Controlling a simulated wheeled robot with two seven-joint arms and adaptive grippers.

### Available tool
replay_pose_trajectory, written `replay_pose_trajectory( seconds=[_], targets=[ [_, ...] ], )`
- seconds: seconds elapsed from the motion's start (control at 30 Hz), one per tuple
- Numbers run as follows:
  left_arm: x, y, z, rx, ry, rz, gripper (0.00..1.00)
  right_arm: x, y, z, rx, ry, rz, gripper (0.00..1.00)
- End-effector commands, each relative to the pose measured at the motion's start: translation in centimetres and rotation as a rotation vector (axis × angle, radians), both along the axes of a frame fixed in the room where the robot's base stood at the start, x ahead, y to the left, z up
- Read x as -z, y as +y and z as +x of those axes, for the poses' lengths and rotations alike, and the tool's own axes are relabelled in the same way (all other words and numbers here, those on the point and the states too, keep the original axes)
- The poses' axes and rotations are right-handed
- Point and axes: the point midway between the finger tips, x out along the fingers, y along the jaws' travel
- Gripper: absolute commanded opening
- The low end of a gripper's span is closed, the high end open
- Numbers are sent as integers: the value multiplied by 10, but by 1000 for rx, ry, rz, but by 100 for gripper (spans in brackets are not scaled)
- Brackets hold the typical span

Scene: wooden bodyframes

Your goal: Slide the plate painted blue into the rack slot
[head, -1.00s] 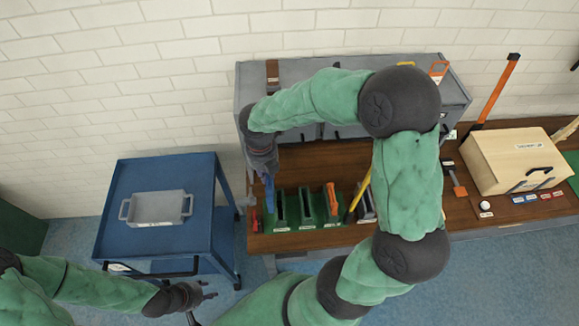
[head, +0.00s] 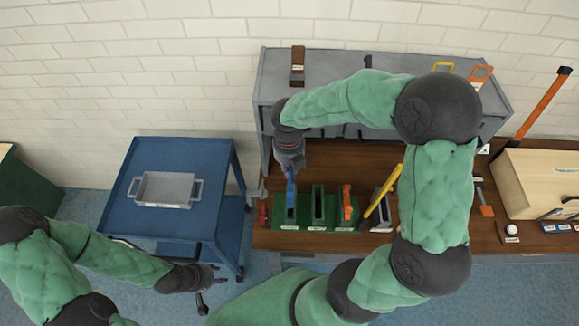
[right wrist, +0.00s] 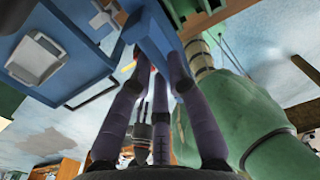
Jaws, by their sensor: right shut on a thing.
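The blue plate (head: 291,188) hangs upright below my right gripper (head: 290,165), which is shut on its upper end. In the right wrist view the plate (right wrist: 152,28) shows between the gripper's dark fingers (right wrist: 155,85). The rack (head: 333,226) is a green base with several upright slots on the brown bench. The plate's lower end lines up with the leftmost grey slot (head: 290,213); I cannot tell how deep it sits. The middle slot (head: 318,204) looks empty. An orange plate (head: 347,202) stands in the slot to its right. My left gripper (head: 205,284) is open and empty, near the blue cart.
A blue cart (head: 215,165) with a grey tray (head: 165,203) stands left of the bench. A red item (head: 263,215) lies left of the rack, a yellow-handled tool (head: 383,193) right of it. A grey cabinet (head: 335,65) stands behind. My right arm crosses the bench.

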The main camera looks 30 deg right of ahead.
Motion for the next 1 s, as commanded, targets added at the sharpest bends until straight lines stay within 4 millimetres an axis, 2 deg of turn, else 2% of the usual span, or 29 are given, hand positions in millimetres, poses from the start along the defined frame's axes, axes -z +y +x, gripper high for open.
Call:
replay_pose_trajectory(
  seconds=[0.7,1.0],
  targets=[
    [33,0,0,0,0,0,40,54,0,0,1,-1,2,0],
    [35,0,0,0,0,0,40,58,0,0,1,-2,3,0]
  ],
)
